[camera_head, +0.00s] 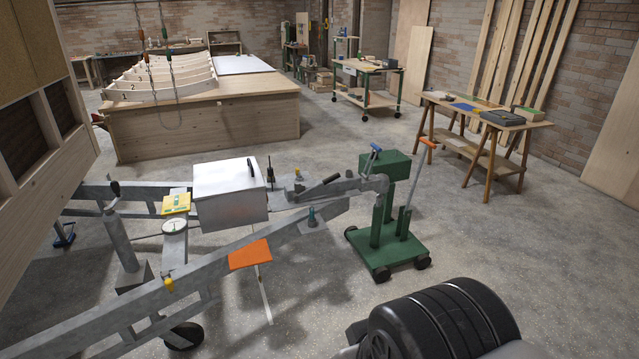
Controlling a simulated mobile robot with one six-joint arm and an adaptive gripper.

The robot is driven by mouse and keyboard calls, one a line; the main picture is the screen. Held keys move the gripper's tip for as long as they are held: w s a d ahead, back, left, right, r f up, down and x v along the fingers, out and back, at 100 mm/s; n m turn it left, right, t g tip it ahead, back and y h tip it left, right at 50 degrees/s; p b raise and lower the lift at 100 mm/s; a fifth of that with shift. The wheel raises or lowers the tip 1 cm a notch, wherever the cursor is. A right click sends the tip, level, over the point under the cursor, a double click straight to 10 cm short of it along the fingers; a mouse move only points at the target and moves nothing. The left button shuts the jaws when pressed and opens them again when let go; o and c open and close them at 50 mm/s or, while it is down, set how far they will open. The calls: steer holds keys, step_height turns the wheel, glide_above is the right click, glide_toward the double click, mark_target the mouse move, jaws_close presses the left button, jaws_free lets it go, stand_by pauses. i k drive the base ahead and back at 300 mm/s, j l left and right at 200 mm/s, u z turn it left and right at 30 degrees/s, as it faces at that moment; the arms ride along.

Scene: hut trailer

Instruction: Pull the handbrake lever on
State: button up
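The trailer's grey drawbar frame (240,255) comes in from the left and narrows to a coupling (370,184) at the green trolley (390,250). A low dark-gripped lever (318,189) lies along the drawbar just behind the coupling, tilted slightly up to the right. A short dark upright piece (270,173) stands between it and the white box (231,190). I cannot tell for certain which is the handbrake lever. A black ribbed part of my arm (445,322) fills the lower right, apart from the drawbar. My gripper's fingers do not show.
The trolley has an upright orange-topped handle (428,143) near the coupling. An orange piece (250,255) sits on the near frame rail. A trestle table (483,127) and a wooden platform (205,128) stand behind. Concrete floor is clear right of the trolley.

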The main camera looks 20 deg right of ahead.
mark_target(334, 177)
steer(key=i+l+u, duration=0.25)
steer(key=i+l, duration=0.65)
steer(key=i, duration=0.35)
steer(key=i+l+u, duration=0.2)
steer(key=i+l, duration=0.95)
